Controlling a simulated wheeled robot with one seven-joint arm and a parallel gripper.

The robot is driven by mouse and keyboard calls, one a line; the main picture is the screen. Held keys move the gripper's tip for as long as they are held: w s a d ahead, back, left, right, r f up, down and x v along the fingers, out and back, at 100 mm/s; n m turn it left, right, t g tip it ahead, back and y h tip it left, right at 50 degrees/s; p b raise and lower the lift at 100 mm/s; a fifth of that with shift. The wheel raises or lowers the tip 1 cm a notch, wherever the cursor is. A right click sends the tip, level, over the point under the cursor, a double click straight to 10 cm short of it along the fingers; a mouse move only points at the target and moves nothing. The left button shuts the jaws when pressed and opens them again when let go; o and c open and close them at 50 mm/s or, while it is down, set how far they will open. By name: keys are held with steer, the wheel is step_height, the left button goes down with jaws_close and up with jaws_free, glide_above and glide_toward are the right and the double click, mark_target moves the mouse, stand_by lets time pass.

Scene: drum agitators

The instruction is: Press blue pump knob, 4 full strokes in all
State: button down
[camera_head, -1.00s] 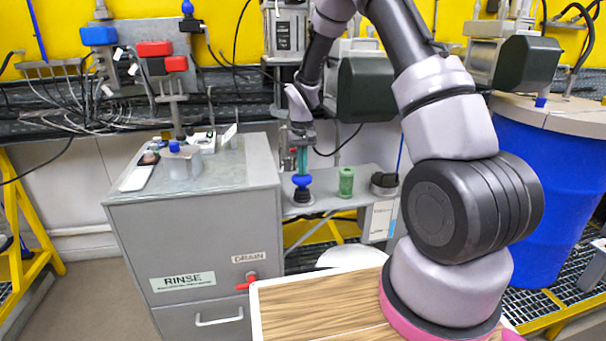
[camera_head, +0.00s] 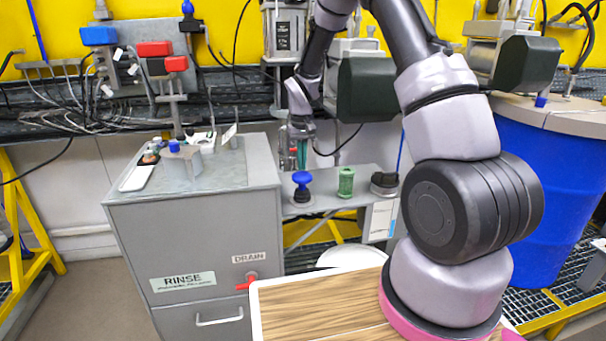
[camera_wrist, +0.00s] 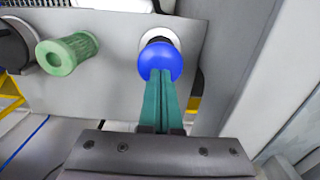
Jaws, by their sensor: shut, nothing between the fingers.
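The blue pump knob (camera_head: 302,178) stands upright on a dark base on the grey shelf, right of the rinse cabinet. In the wrist view the blue knob (camera_wrist: 160,61) lies just beyond the fingertips. My gripper (camera_head: 301,166) points down above it, with its teal fingers together and nothing between them. In the wrist view the gripper (camera_wrist: 161,76) overlaps the near edge of the knob. In the head view a small gap seems to show between tips and knob; contact cannot be told for sure.
A green ribbed cylinder (camera_head: 346,182) stands right of the knob on the shelf (camera_head: 325,202), with a dark round item (camera_head: 384,183) beyond it. The rinse cabinet (camera_head: 200,245) is close on the left. A blue drum (camera_head: 540,190) stands at the right.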

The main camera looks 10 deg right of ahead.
mark_target(302, 174)
steer(key=shift+f, duration=2.25)
steer(key=shift+r, duration=2.35)
steer(key=shift+f, duration=0.1)
steer(key=shift+f, duration=2.2)
steer(key=shift+r, duration=2.25)
